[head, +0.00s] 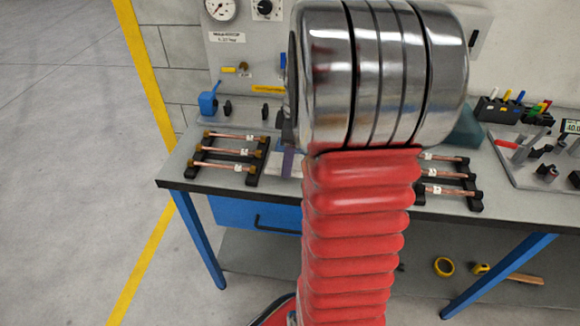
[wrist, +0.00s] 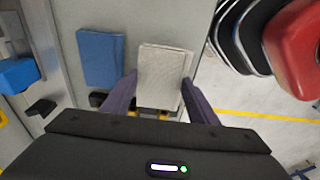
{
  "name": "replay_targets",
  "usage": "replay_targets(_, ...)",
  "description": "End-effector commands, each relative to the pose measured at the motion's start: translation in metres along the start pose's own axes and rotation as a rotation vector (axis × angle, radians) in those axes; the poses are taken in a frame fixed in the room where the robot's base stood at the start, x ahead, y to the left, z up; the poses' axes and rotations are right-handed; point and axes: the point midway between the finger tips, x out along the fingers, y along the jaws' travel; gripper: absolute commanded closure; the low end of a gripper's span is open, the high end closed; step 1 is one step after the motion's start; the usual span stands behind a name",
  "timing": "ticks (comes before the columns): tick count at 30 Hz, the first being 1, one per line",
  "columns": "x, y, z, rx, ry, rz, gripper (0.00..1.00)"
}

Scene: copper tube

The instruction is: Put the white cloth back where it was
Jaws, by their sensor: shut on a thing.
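The white cloth (wrist: 163,72) is a folded, pale grey-white pad in the wrist view. It lies between the two dark purple fingers of my gripper (wrist: 160,92), which is shut on it. Behind the cloth is the grey bench top. In the head view my own arm hides most of the gripper and the cloth; only a bit of a purple finger (head: 288,162) shows beside it. I cannot tell whether the cloth touches the bench.
A folded blue cloth (wrist: 100,58) lies left of the white one. Racks of copper tubes stand on the bench at left (head: 230,155) and right (head: 450,185). A blue clamp-like tool (head: 208,102) stands at the back left. Open floor lies beyond the bench's left edge.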

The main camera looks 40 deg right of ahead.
Motion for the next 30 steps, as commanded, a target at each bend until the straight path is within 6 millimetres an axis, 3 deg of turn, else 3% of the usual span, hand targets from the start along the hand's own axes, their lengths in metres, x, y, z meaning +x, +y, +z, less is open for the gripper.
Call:
replay_targets(5, 0.003, 0.0, 0.001, 0.001, 0.0, -0.001, 0.7)
replay_targets(15, 0.037, 0.0, 0.005, 0.001, -0.001, -0.001, 0.7)
replay_targets(26, 0.039, 0.0, 0.006, 0.002, 0.0, 0.0, 0.7)
replay_targets(27, 0.039, 0.0, 0.006, 0.002, 0.0, 0.001, 0.44)
replay_targets(30, 0.038, 0.0, 0.006, 0.002, 0.0, 0.001, 0.37)
